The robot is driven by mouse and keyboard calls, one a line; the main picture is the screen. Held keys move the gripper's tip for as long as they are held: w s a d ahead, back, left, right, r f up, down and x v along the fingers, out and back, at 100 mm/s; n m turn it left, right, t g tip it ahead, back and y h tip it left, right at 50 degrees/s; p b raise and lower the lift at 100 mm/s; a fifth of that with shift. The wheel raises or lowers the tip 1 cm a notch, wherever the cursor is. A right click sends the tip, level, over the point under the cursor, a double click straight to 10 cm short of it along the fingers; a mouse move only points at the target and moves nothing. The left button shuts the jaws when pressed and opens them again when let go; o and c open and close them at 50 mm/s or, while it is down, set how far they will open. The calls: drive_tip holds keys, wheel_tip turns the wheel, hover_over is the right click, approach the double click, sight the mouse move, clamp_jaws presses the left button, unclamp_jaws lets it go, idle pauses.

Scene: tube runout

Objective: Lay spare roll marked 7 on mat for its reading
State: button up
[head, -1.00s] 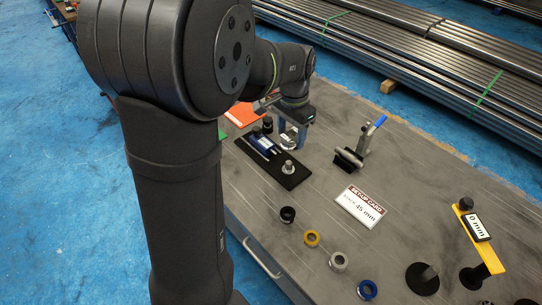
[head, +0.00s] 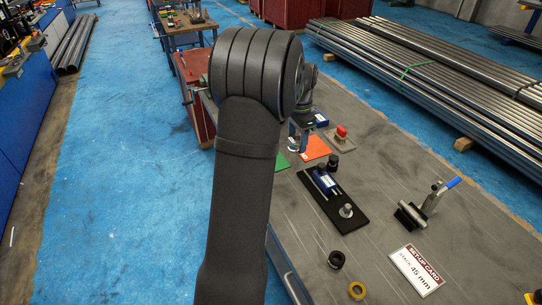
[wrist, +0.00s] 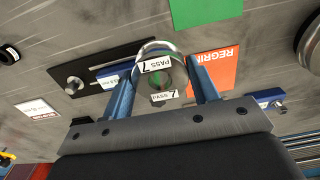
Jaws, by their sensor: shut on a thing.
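My gripper (wrist: 165,62) has two blue fingers, shut on a silver ring-shaped roll (wrist: 150,48). White labels on the roll show a 7 and the word PASS. In the head view my gripper (head: 301,128) is partly hidden behind my arm, near the orange mat (head: 316,148) and the green mat (head: 281,161). In the wrist view the orange mat (wrist: 222,72) reads "REGRIN", with the rest hidden, and the green mat (wrist: 205,12) lies at the top edge. The roll appears held above the bench; its exact height is unclear.
A black plate (head: 350,222) carries a blue gauge (head: 325,182) and a metal post (head: 346,210). A red button (head: 341,132) is behind the mats.

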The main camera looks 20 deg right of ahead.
drive_tip(key=w+a+f, duration=0.1)
drive_tip(key=w+f, duration=0.1)
drive_tip(key=w, duration=0.1)
drive_tip(key=w+a+f, duration=0.2)
drive_tip(key=w, duration=0.1)
drive_tip(key=w+a+f, duration=0.2)
drive_tip(key=w, duration=0.1)
drive_tip(key=shift+f, duration=2.1)
drive_tip(key=shift+f, duration=0.1)
drive_tip(key=o, duration=1)
wheel_tip(320, 180, up, 12)
drive_tip(key=shift+f, duration=4.05)
